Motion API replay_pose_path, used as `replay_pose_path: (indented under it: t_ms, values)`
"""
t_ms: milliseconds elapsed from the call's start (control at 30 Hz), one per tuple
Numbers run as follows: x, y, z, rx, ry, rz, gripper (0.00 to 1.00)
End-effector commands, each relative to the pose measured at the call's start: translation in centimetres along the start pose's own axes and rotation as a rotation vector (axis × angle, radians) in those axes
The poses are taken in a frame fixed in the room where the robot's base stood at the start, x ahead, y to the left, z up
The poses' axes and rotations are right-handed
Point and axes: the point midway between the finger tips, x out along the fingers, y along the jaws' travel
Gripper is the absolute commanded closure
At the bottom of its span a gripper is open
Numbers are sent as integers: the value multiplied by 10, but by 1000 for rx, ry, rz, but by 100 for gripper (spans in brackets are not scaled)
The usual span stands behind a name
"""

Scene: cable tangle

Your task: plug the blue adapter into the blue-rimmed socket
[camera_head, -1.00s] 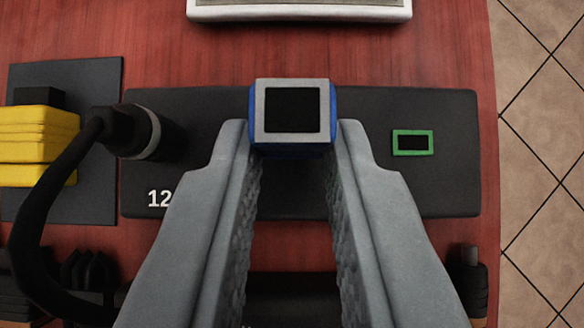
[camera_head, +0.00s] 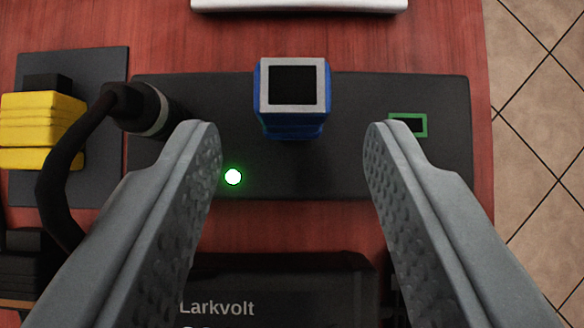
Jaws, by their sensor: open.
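The blue adapter (camera_head: 292,122) stands upright on the black socket strip (camera_head: 345,165), its grey-rimmed dark top facing me. My gripper (camera_head: 294,148) is open, with one finger on each side of the adapter and a clear gap on both sides. No blue-rimmed socket shows; the spot under the adapter is hidden by it. A green light (camera_head: 233,177) glows on the strip, left of and nearer than the adapter.
A black plug with a cable (camera_head: 138,108) stands at the strip's left end. A green-rimmed socket (camera_head: 421,125) is empty at the right. A yellow block (camera_head: 40,130) sits far left. A black Larkvolt box (camera_head: 270,285) lies in front, a white object (camera_head: 300,4) behind.

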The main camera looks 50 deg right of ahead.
Motion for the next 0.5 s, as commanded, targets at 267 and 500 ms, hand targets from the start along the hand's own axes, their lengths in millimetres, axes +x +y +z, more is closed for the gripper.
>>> replay_pose_path:
  t_ms: [267, 500]
  values:
    - [-54, 0, -1, 0, 3, -1, 56]
    - [-102, 0, -1, 0, 3, -1, 56]
